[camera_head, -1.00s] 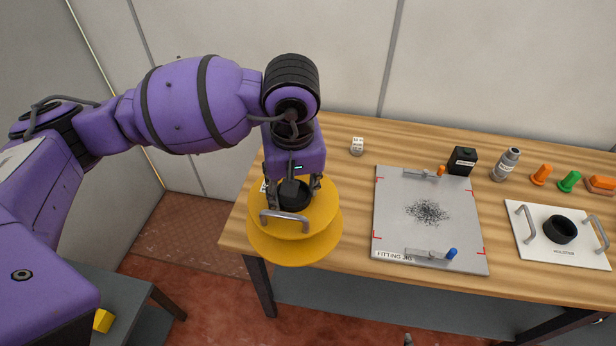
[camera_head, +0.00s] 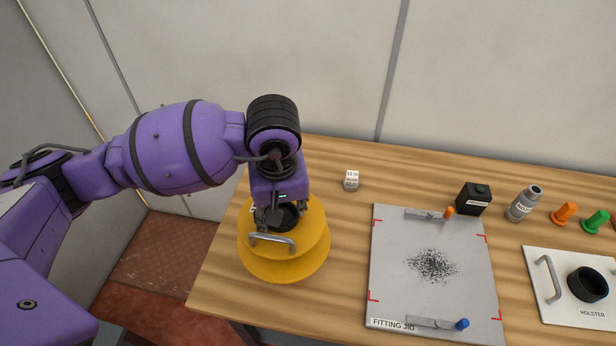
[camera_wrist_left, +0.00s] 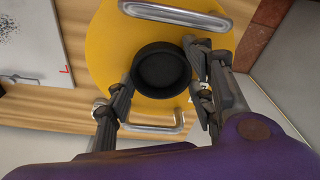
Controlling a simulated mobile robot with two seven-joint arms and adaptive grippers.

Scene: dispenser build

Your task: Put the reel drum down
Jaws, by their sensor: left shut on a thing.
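The yellow reel drum (camera_head: 278,262) is at the left end of the wooden table in the head view, with two stacked discs, a black hub and metal handles. My left gripper (camera_head: 277,218) is above it, pointing down, with its fingers at the black hub. In the left wrist view my left gripper (camera_wrist_left: 160,95) is shut on the drum's black hub (camera_wrist_left: 162,72), one finger on either side. The yellow disc (camera_wrist_left: 108,55) fills the view behind the hub. I cannot tell whether the drum's underside touches the table. My right gripper is not in view.
The grey fitting jig (camera_head: 400,290) with two clamps and dark specks lies right of the drum. A small white cube (camera_head: 351,181), black box (camera_head: 474,199), grey bottle (camera_head: 524,204), orange peg (camera_head: 564,213), green peg (camera_head: 596,221) and white holster plate (camera_head: 555,305) stand farther along. Table between drum and jig is clear.

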